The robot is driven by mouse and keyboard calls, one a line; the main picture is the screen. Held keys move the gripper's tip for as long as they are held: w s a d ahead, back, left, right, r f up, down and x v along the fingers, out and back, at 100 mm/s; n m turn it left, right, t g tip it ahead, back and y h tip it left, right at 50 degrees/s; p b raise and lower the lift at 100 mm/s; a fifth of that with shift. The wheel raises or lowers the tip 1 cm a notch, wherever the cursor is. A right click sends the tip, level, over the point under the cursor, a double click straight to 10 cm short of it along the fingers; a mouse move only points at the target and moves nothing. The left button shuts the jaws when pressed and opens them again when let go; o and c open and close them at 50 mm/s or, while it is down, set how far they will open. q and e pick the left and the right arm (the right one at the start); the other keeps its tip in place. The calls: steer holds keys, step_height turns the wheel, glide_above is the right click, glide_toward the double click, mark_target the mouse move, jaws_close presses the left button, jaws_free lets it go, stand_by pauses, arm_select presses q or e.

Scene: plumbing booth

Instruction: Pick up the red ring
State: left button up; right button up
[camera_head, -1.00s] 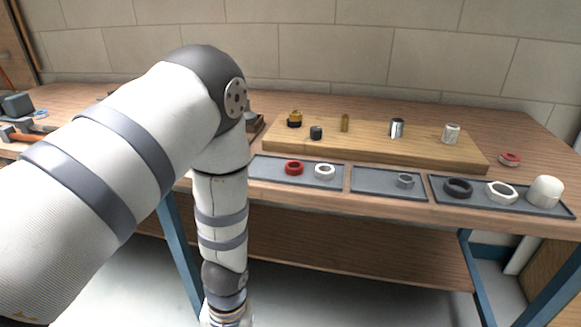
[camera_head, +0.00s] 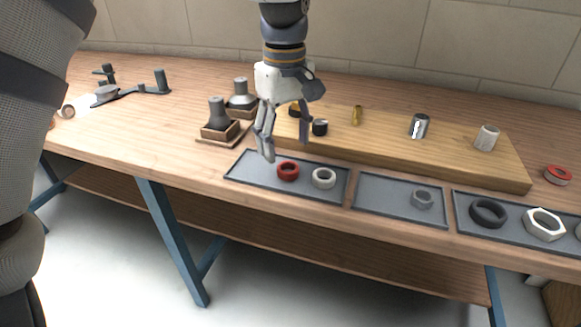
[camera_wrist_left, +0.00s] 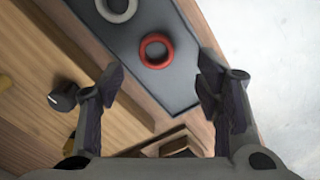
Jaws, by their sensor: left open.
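The red ring (camera_head: 288,171) lies flat in the left grey tray (camera_head: 246,171), just left of a white ring (camera_head: 324,178). My left gripper (camera_head: 287,147) points down above the tray's back edge, open and empty, close to the red ring but apart from it. In the left wrist view the red ring (camera_wrist_left: 156,51) lies ahead of the open fingers (camera_wrist_left: 163,92), between their lines, with nothing in the grip. The white ring (camera_wrist_left: 116,8) is cut by the top edge there. My right gripper is not in view.
A wooden board (camera_head: 455,160) with several small fittings stands behind the trays. A middle tray (camera_head: 375,196) holds a grey ring (camera_head: 422,199); the right tray holds a black ring (camera_head: 488,213) and a white nut (camera_head: 544,224). Two grey fittings in wooden holders (camera_head: 220,133) stand left of the gripper.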

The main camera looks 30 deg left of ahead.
mark_target(286, 161)
arm_select(q)
step_height(286, 161, down, 5)
steer(key=shift+w+a+r, duration=0.15)
steer(key=shift+r, duration=0.05)
steer(key=shift+w+f, duration=0.1)
steer(key=shift+f, duration=0.4)
steer(key=shift+c, duration=0.6)
steer(key=c, duration=0.8)
